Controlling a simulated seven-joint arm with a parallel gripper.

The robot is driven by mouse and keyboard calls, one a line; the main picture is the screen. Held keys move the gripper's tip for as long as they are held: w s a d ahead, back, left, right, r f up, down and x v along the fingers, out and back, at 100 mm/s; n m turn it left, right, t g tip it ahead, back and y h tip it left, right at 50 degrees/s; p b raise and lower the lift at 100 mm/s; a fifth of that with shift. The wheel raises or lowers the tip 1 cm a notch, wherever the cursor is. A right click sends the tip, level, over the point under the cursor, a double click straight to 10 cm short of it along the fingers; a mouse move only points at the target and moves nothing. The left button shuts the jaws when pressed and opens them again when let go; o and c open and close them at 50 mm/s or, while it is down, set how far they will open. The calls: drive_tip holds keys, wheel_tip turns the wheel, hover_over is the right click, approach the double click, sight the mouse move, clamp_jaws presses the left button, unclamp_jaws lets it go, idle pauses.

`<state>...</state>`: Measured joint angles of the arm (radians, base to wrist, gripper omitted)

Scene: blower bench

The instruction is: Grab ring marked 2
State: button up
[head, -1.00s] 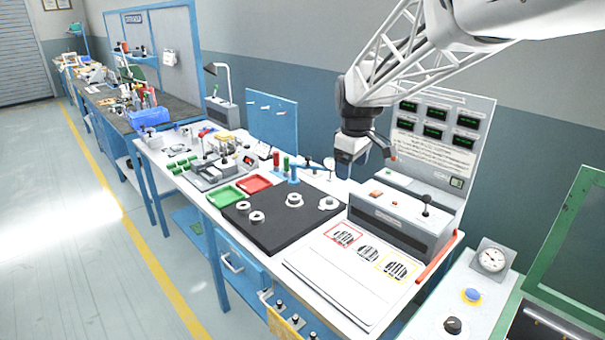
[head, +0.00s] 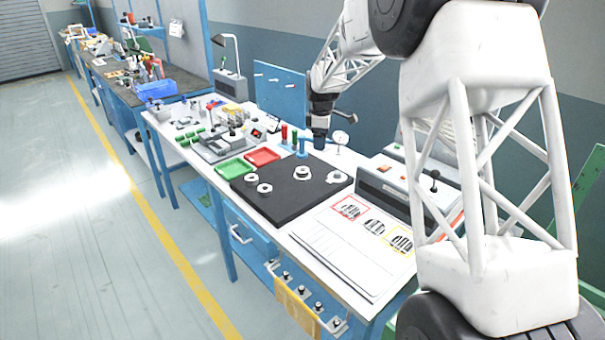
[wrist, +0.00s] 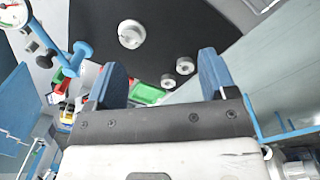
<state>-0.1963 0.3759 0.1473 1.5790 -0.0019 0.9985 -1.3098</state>
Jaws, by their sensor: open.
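Several pale metal rings lie on a black mat (head: 285,202): two small ones at its left, a front ring (head: 265,188) and a rear ring (head: 251,178); a larger flanged one (head: 303,173) in the middle; another (head: 337,177) at the right. No number is readable on any of them. My gripper (head: 319,143) hangs behind the mat's back edge, apart from the rings. In the wrist view my gripper (wrist: 160,75) has its blue fingers wide apart with nothing between them. Beyond them show the larger ring (wrist: 131,34) and two small rings (wrist: 185,66) (wrist: 168,81).
A dial gauge on a blue stand (wrist: 75,58) is close beside my gripper. Green (head: 236,169) and red (head: 263,157) trays sit left of the mat. A grey control box (head: 385,190) and printed sheets (head: 350,245) lie to the right.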

sight(302, 168)
drive_tip(key=w+a+f+n, duration=0.3)
drive_tip(key=w+a+f, duration=0.3)
drive_tip(key=w+f, duration=0.3)
drive_tip(key=shift+w+a+f+n, duration=0.2)
drive_tip(key=shift+f+n, duration=0.2)
drive_tip(key=shift+f, duration=0.35)
drive_tip(key=shift+f, duration=1.3)
drive_tip(key=shift+a+f, duration=0.15)
drive_tip(key=shift+f, duration=2.5)
drive_tip(key=shift+w, duration=0.1)
drive_tip(key=c, duration=1.2)
drive_tip(key=shift+r, duration=0.15)
